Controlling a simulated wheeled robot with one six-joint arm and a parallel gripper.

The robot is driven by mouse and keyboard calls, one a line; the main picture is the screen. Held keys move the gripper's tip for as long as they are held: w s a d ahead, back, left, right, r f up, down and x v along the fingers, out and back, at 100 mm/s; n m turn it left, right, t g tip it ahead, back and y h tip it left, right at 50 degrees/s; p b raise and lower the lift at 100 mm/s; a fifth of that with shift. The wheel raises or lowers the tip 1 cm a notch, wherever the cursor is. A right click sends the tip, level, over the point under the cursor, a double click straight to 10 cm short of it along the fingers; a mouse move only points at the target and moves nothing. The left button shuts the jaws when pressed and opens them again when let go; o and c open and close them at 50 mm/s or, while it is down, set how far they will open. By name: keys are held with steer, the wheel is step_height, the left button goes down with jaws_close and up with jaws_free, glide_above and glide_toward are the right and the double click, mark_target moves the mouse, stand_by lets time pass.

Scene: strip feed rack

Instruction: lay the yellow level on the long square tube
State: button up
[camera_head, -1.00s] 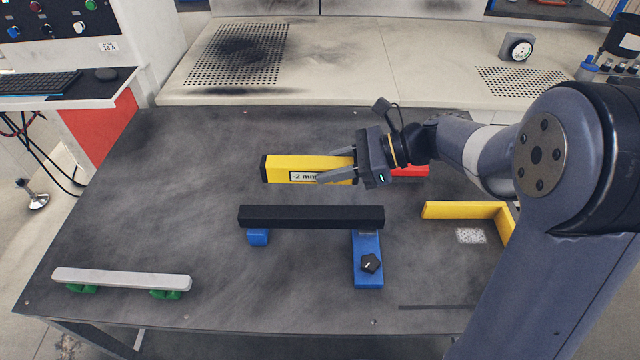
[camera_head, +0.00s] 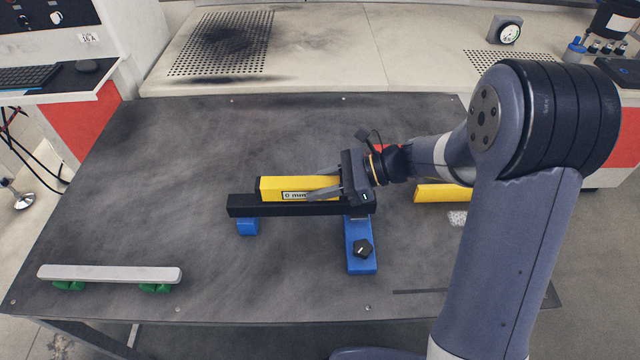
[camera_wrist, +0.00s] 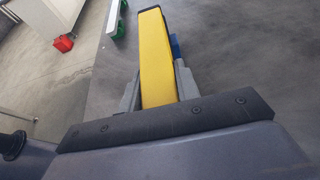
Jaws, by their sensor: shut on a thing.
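The yellow level (camera_head: 285,185) lies along the top of the black square tube (camera_head: 240,210) and looks in contact with it, near the tube's right part. Its display reads 0 mm. The tube rests level on two blue supports, a small block (camera_head: 248,227) at left and a longer one with a black knob (camera_head: 361,255) at right. My gripper (camera_head: 320,190) is shut on the level's right end. In the wrist view the level (camera_wrist: 155,60) runs away between my gripper's fingers (camera_wrist: 158,82), and the tube is hidden there.
A pale grey bar (camera_head: 110,273) on green supports (camera_head: 155,288) stands at the front left. A yellow angle piece (camera_head: 440,193) lies to the right, partly behind my arm. The dark tabletop (camera_head: 150,180) is clear at left and behind.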

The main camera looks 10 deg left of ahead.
steer(key=shift+f, duration=0.55)
steer(key=o, duration=1.1)
steer(key=shift+r, duration=0.25)
steer(key=p+v, duration=0.1)
steer(key=v, duration=1.1)
steer(key=shift+r, duration=0.25)
